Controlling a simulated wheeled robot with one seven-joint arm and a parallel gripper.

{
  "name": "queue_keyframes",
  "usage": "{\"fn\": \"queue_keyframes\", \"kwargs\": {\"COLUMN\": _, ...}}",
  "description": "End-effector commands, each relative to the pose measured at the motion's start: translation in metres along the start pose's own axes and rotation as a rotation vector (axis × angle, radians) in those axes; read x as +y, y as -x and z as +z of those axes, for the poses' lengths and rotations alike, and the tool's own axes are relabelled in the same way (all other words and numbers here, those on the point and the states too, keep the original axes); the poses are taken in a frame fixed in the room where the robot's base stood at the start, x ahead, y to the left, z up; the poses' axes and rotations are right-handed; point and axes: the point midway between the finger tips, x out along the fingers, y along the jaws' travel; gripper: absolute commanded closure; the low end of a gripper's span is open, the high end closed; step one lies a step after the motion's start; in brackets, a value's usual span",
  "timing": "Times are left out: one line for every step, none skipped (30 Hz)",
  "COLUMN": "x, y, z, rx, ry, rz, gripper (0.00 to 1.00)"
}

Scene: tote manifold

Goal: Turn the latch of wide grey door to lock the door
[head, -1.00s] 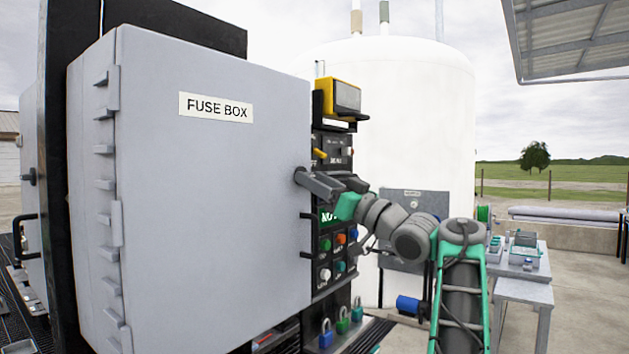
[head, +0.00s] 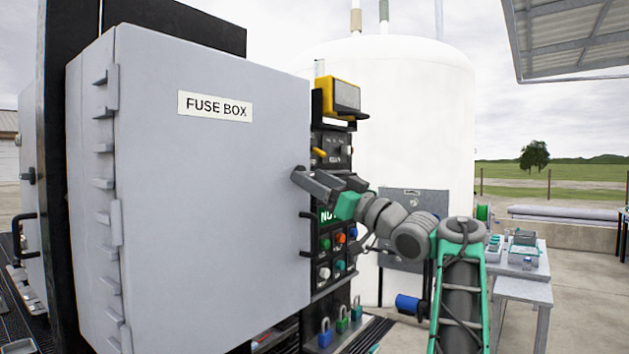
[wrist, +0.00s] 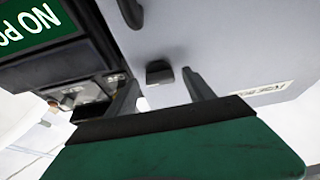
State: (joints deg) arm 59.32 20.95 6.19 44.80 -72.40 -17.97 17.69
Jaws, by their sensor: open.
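The wide grey door (head: 215,190) is the front of the box labelled FUSE BOX, and it looks closed. Its dark latch (wrist: 158,72) sits on the grey face in the wrist view. My gripper (wrist: 161,78) is open, with one finger on each side of the latch and gaps showing between them. In the head view my gripper (head: 310,184) is at the door's right edge, at about mid height. There the latch is mostly hidden by a finger, so its angle is hard to tell. I cannot tell whether either finger touches it.
A black control panel (head: 337,243) with coloured buttons stands just right of the door, close to my wrist. A yellow device (head: 342,96) is mounted above it. Several padlocks (head: 341,322) hang below. A white tank (head: 400,110) and a grey table (head: 520,285) stand farther off.

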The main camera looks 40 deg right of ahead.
Motion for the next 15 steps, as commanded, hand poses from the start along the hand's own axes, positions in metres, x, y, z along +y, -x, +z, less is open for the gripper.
{"fn": "queue_keyframes", "kwargs": {"x": 0.000, "y": 0.002, "z": 0.001, "rx": 0.000, "ry": 0.000, "rz": 0.001, "gripper": 0.38}}
{"fn": "queue_keyframes", "kwargs": {"x": 0.001, "y": 0.004, "z": 0.001, "rx": 0.000, "ry": 0.001, "rz": 0.002, "gripper": 0.38}}
{"fn": "queue_keyframes", "kwargs": {"x": 0.001, "y": 0.009, "z": 0.002, "rx": 0.000, "ry": 0.001, "rz": 0.002, "gripper": 0.38}}
{"fn": "queue_keyframes", "kwargs": {"x": 0.001, "y": 0.014, "z": 0.002, "rx": 0.000, "ry": 0.001, "rz": 0.002, "gripper": 0.38}}
{"fn": "queue_keyframes", "kwargs": {"x": 0.001, "y": 0.020, "z": 0.003, "rx": 0.000, "ry": 0.001, "rz": 0.003, "gripper": 0.38}}
{"fn": "queue_keyframes", "kwargs": {"x": 0.002, "y": 0.029, "z": 0.004, "rx": 0.000, "ry": 0.001, "rz": 0.005, "gripper": 0.38}}
{"fn": "queue_keyframes", "kwargs": {"x": 0.002, "y": 0.035, "z": 0.004, "rx": -0.001, "ry": 0.001, "rz": 0.005, "gripper": 0.38}}
{"fn": "queue_keyframes", "kwargs": {"x": 0.002, "y": 0.042, "z": 0.004, "rx": -0.001, "ry": 0.001, "rz": 0.006, "gripper": 0.38}}
{"fn": "queue_keyframes", "kwargs": {"x": 0.001, "y": 0.051, "z": 0.003, "rx": 0.000, "ry": 0.002, "rz": 0.004, "gripper": 0.38}}
{"fn": "queue_keyframes", "kwargs": {"x": 0.001, "y": 0.056, "z": 0.003, "rx": 0.001, "ry": 0.002, "rz": 0.004, "gripper": 0.38}}
{"fn": "queue_keyframes", "kwargs": {"x": 0.001, "y": 0.061, "z": 0.003, "rx": 0.000, "ry": 0.002, "rz": 0.003, "gripper": 0.38}}
{"fn": "queue_keyframes", "kwargs": {"x": 0.001, "y": 0.068, "z": 0.002, "rx": 0.000, "ry": 0.002, "rz": 0.004, "gripper": 0.38}}
{"fn": "queue_keyframes", "kwargs": {"x": 0.001, "y": 0.071, "z": 0.002, "rx": 0.000, "ry": 0.001, "rz": 0.003, "gripper": 0.38}}
{"fn": "queue_keyframes", "kwargs": {"x": 0.001, "y": 0.074, "z": 0.002, "rx": 0.000, "ry": 0.001, "rz": 0.002, "gripper": 0.38}}
{"fn": "queue_keyframes", "kwargs": {"x": 0.001, "y": 0.077, "z": 0.001, "rx": 0.000, "ry": 0.001, "rz": 0.002, "gripper": 0.38}}
